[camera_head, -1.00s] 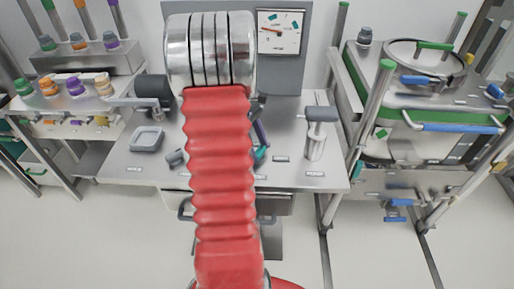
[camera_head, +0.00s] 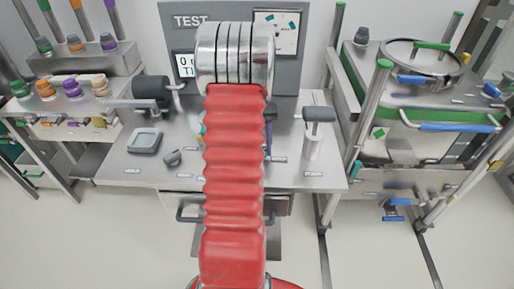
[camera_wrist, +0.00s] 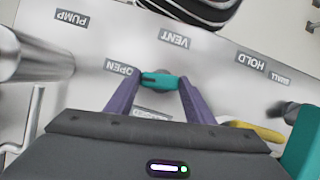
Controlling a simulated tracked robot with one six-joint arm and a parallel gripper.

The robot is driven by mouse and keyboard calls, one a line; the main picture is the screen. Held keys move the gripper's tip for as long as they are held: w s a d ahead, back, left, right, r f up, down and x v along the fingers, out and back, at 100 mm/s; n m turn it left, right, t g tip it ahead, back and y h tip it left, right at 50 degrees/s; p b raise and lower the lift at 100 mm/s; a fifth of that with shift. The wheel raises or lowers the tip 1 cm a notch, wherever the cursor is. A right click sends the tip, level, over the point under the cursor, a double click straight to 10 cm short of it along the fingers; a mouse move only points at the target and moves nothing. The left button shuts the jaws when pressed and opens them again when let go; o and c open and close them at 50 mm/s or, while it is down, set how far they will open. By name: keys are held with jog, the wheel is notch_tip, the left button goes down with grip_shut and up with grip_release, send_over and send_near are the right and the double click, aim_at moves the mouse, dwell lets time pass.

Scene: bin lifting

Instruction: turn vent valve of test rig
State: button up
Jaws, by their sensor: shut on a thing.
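In the wrist view, the teal handle (camera_wrist: 158,80) of the vent valve sits between my purple fingers, below the VENT label and right of the OPEN label. My gripper (camera_wrist: 161,79) is shut on this handle. The valve's base is partly hidden behind the handle and fingers. In the head view, my red-sleeved arm and its silver rings cover most of the gripper and the valve. The test rig's grey panel (camera_head: 289,66) stands at the back of the bench, with a white gauge partly covered by my arm.
The steel bench (camera_head: 185,165) carries a grey tray (camera_head: 144,140), a black cylinder (camera_head: 151,89) and a grey-topped post (camera_head: 312,142). A rack of coloured knobs (camera_head: 72,100) stands left, and a lidded vessel (camera_head: 425,100) on a frame stands right.

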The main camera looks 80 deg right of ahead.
jog(key=shift+m+t, duration=0.4)
jog(key=shift+m, duration=0.7)
jog(key=o, duration=1.1)
jog(key=shift+s, duration=0.1)
jog(key=shift+c, duration=0.2)
jog(key=shift+r, duration=0.1)
jog(key=v, duration=1.3)
jog(key=shift+d+r, duration=0.2)
jog(key=shift+d, duration=0.05)
